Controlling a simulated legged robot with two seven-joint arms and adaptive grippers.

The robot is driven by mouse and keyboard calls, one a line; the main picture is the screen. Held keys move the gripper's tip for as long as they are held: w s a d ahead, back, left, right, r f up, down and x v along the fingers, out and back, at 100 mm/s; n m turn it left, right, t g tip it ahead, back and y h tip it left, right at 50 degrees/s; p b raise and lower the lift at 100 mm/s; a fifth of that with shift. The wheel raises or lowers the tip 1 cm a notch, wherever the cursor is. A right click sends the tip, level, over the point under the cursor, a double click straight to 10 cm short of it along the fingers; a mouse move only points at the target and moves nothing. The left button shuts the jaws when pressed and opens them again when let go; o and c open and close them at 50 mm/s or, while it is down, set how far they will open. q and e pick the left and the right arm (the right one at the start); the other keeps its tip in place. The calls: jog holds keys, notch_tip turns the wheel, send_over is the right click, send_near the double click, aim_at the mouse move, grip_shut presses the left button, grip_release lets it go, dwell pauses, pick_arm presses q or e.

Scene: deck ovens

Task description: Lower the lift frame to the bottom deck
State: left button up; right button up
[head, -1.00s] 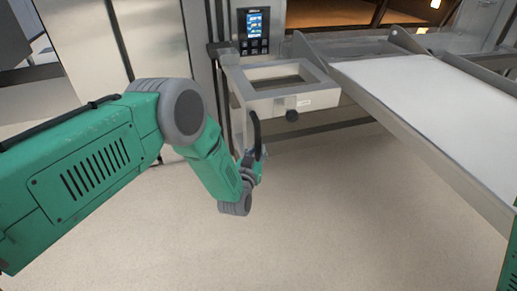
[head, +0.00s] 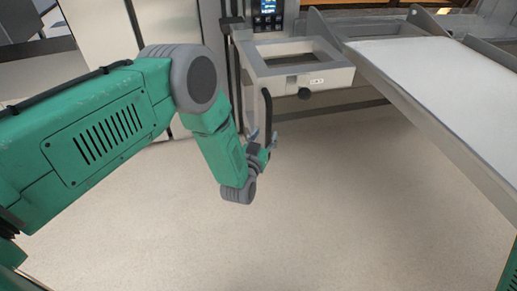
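The lift frame (head: 325,78) is a grey metal open rectangle at the upper middle of the head view, beside the white loading bed. A dark upright bar (head: 267,107), like a handle, hangs at its near left corner. My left gripper (head: 264,137) is at the lower end of this bar. Its two small fingers look spread, one to each side of the bar's end. Whether they touch it I cannot tell. My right gripper is out of view; a bit of green arm shows at the lower right edge.
The white loading bed (head: 440,80) with metal side rails slopes across the right. A control panel (head: 267,14) with a lit screen is above the frame. The beige floor (head: 370,210) below is clear.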

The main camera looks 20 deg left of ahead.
pick_arm(q)
jog(key=s, duration=0.8)
jog(key=shift+s, duration=0.3)
jog(key=shift+f, duration=0.1)
jog(key=s+a+f+g, duration=0.2)
jog(key=s+f+g, duration=0.15)
jog(key=s, duration=0.45)
jog(key=s+a+f+g, duration=0.25)
jog(key=s+g, duration=0.25)
jog(key=s, duration=0.3)
jog(key=s+a+f+g, duration=0.2)
jog(key=s+f+g, duration=0.25)
jog(key=s, duration=0.35)
jog(key=s+a+r+g, duration=0.2)
jog(key=s+g, duration=0.3)
jog(key=s, duration=0.7)
notch_tip(320, 180, up, 14)
jog(key=w+p, duration=0.1)
jog(key=p, duration=1.3)
jog(key=shift+r+m+t, duration=0.2)
jog(key=shift+m+t, duration=0.1)
jog(key=shift+w, duration=0.1)
